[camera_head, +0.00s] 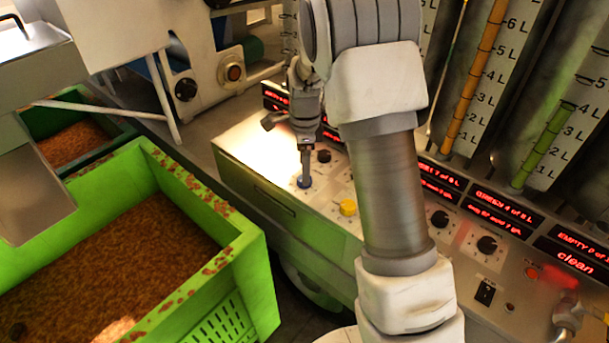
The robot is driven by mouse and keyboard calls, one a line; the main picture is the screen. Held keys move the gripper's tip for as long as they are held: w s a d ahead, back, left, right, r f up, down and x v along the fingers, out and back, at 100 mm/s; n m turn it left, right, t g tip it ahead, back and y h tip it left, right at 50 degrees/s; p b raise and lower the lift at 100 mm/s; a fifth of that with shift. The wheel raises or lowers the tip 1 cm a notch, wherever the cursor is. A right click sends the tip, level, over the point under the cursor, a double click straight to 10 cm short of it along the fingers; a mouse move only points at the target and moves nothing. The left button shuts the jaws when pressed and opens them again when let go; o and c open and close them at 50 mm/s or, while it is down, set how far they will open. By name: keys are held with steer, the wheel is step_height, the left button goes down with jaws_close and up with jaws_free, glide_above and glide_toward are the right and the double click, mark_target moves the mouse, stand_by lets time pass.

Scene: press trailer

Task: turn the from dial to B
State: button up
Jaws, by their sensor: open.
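My gripper (305,176) points down over the left part of the sloped control panel (239,149). Its fingers are seen nearly edge-on, and it is open. A black dial (323,156) is just behind and to the right of the fingers. A yellow knob (348,208) is to the right, beside my arm. More black dials (440,218) (487,245) are right of my arm. The dial letters are too small to read, so I cannot tell which is the from dial.
My arm hides the panel's middle. Red-lit displays (505,205) line its back, below upright gauge tubes with orange (473,85) and green (543,145) fill. A green crate (245,238) of brown material stands at left. A white machine (205,75) stands behind.

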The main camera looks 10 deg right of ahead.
steer(key=shift+f, duration=1.6)
jaws_close()
steer(key=shift+n, duration=0.4)
steer(key=n, duration=0.3)
steer(key=shift+n, duration=0.3)
steer(key=n, duration=0.4)
steer(key=shift+n, duration=0.3)
